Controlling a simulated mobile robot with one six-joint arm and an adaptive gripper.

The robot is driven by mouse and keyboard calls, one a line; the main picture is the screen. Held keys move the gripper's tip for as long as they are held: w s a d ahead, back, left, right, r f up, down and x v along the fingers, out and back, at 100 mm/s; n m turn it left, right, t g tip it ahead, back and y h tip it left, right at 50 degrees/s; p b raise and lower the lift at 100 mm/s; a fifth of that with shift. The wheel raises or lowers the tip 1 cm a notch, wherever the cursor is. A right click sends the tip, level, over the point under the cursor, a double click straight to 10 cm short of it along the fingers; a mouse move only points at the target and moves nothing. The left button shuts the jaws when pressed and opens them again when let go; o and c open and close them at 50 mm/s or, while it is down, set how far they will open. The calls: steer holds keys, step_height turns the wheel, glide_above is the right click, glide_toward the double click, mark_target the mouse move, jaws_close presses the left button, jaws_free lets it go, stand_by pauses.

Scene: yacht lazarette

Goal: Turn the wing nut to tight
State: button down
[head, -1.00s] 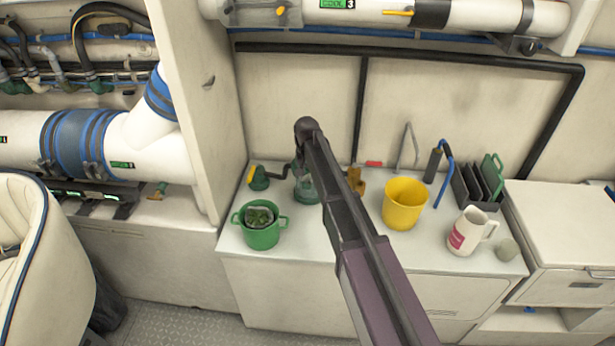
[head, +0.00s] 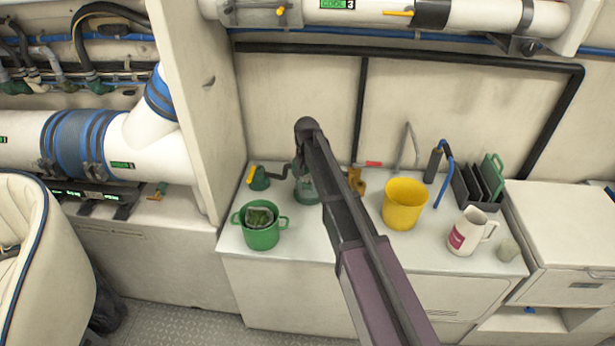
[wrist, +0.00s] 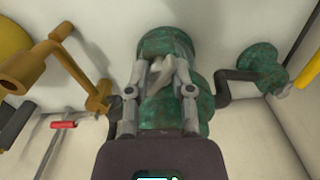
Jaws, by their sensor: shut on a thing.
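A green, corroded-looking fitting (head: 306,190) stands on the white counter, partly behind my arm in the head view. In the wrist view the fitting (wrist: 170,40) fills the middle. In the head view the fingertips are hidden behind my arm.
On the counter (head: 290,262) are a green two-handled pot (head: 262,238), a crank-like green part (head: 259,179), a brass part (head: 356,180), a yellow bucket (head: 404,205), a white mug (head: 466,234) and a dark rack (head: 473,187). A wall panel stands at left.

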steer(key=shift+m, duration=3.5)
steer(key=c, duration=0.5)
jaws_free()
steer(key=shift+n, duration=0.4)
